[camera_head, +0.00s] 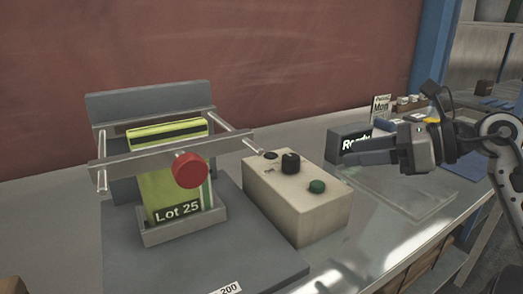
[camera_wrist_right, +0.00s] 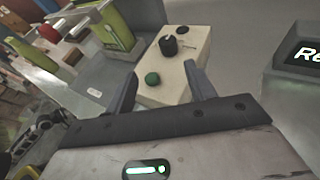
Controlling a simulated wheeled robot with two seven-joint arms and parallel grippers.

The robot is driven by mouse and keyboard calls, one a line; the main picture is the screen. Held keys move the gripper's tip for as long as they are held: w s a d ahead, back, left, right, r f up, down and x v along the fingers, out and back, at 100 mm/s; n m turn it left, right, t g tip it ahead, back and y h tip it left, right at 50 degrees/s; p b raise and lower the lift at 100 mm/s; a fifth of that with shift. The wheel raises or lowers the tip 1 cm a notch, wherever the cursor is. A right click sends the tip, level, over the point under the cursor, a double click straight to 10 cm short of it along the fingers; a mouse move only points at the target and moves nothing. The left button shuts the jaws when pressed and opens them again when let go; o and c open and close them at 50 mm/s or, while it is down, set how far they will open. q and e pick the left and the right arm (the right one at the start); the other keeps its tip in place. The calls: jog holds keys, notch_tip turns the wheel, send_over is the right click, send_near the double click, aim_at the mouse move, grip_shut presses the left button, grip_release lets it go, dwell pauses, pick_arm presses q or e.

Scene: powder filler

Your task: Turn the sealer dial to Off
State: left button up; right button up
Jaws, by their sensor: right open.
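The sealer control box (camera_head: 290,205) is a beige block on the bench, right of the sealer. On its top are a black dial (camera_head: 291,163), a green button (camera_head: 317,186) and a small dark round part (camera_head: 270,155). The dial's setting is too small to read. In the right wrist view the dial (camera_wrist_right: 169,46) stands on the box beyond my fingertips, with the green button (camera_wrist_right: 152,79) nearer. My right gripper (camera_head: 345,152) is open and empty, to the right of the box and apart from the dial. My left gripper is not in view.
The sealer holds a green bag labelled Lot 25 (camera_head: 177,213) between bars with a red knob (camera_head: 190,170). A dark display reading "Ready" (camera_head: 350,147) stands behind my right gripper. A clear tray (camera_head: 400,195) lies on the bench right of the box.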

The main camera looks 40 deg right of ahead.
aim_at(291, 156)
jog(key=shift+h, duration=0.5)
jog(key=x, duration=1.5)
jog(key=shift+w+d+p, duration=0.2)
jog(key=shift+d+p, duration=0.1)
jog(key=shift+p, duration=0.1)
jog(key=shift+c, duration=0.3)
jog(key=c, duration=0.9)
